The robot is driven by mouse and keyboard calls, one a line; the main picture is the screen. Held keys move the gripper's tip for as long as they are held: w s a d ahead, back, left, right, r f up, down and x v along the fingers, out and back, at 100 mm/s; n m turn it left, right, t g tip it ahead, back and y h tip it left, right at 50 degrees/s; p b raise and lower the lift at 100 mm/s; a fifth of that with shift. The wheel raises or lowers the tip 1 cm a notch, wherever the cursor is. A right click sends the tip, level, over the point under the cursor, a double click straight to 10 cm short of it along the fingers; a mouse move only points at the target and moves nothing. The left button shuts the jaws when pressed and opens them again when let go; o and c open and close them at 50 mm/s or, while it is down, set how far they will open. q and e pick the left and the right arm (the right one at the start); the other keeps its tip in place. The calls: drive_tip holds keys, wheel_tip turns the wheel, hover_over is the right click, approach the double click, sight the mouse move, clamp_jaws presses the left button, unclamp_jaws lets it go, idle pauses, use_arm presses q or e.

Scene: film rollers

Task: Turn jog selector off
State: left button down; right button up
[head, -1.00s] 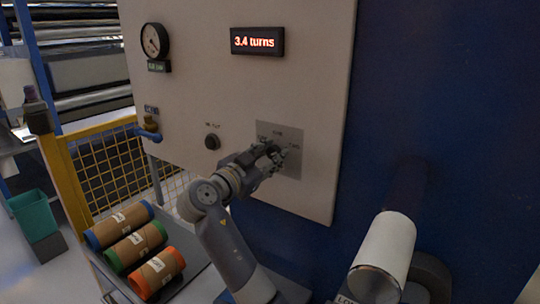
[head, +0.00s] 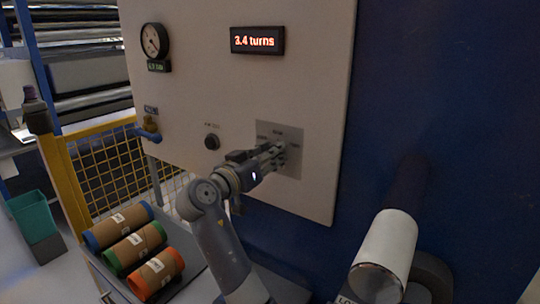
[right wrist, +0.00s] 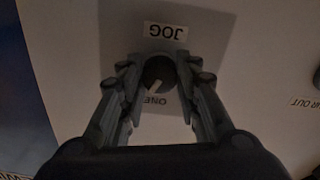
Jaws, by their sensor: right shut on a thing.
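The jog selector (right wrist: 157,72) is a dark round knob with a pale pointer line, on a grey plate on the pale panel. In the right wrist view the lettering is upside down: a JOG label (right wrist: 165,32) lies above the knob and a partly visible ONE label (right wrist: 155,100) below it. The pointer line slants toward the lower left, near ONE. My right gripper (right wrist: 158,74) is shut on the knob, one finger on each side. In the head view my right gripper (head: 277,154) covers the knob at the plate (head: 292,168). My left gripper is out of view.
The panel carries a display (head: 257,40) reading 3.4 turns, a round gauge (head: 155,41) and a black button (head: 212,142). A white roller (head: 385,250) projects at lower right. Several brown rolls (head: 134,246) with coloured ends lie at lower left, near a yellow mesh fence (head: 103,160).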

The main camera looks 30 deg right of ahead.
drive_tip(key=shift+n+p, duration=5.5)
drive_tip(key=shift+n, duration=3.2)
drive_tip(key=shift+f, duration=0.1)
drive_tip(key=o, duration=1.1)
drive_tip(key=shift+w, duration=0.1)
drive_tip(key=shift+c, duration=0.2)
drive_tip(key=shift+a, duration=0.1)
